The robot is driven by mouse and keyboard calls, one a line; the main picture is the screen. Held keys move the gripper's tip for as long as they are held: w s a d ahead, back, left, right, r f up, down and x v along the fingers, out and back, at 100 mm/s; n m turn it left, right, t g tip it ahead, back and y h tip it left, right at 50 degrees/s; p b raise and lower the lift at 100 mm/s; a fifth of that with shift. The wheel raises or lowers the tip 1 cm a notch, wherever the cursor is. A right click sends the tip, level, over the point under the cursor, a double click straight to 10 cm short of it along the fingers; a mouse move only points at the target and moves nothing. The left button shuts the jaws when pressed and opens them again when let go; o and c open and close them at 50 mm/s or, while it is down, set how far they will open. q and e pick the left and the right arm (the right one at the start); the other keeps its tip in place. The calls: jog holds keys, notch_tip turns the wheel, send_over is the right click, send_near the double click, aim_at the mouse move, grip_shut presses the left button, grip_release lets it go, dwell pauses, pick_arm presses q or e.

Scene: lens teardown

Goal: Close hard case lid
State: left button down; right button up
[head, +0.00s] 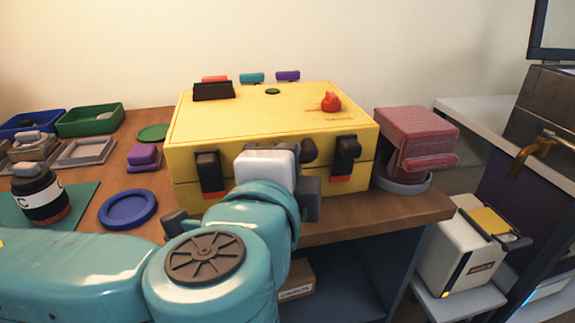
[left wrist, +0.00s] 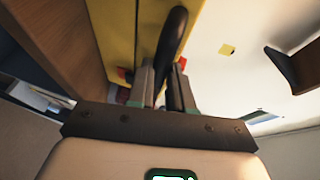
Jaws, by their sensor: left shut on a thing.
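The yellow hard case (head: 250,120) stands on the wooden table with its lid lying flat on top, looking down on the base; a seam runs along its front. Two black latches with red lower ends, left (head: 209,172) and right (head: 346,155), sit on the front face. My left gripper (head: 306,168) is at the front face between the latches, partly hidden by my wrist. In the left wrist view, my left gripper (left wrist: 167,84) is shut on a black curved handle-like part (left wrist: 175,38) beside the yellow case wall (left wrist: 118,40). My right gripper is not in view.
A red lump (head: 331,101) and a black block (head: 213,91) are on the lid. A pink box-like object (head: 416,135) stands right of the case. Left are a blue dish (head: 128,209), a purple block (head: 144,157) and a green bin (head: 90,119). The table's front edge is close.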

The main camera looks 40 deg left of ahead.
pick_arm(q)
jog(key=shift+d+f, duration=0.15)
jog(key=shift+f, duration=0.65)
jog(key=c, duration=1)
grip_release()
jog(key=shift+s, duration=0.1)
jog(key=shift+c, duration=0.2)
jog(key=shift+r, duration=0.1)
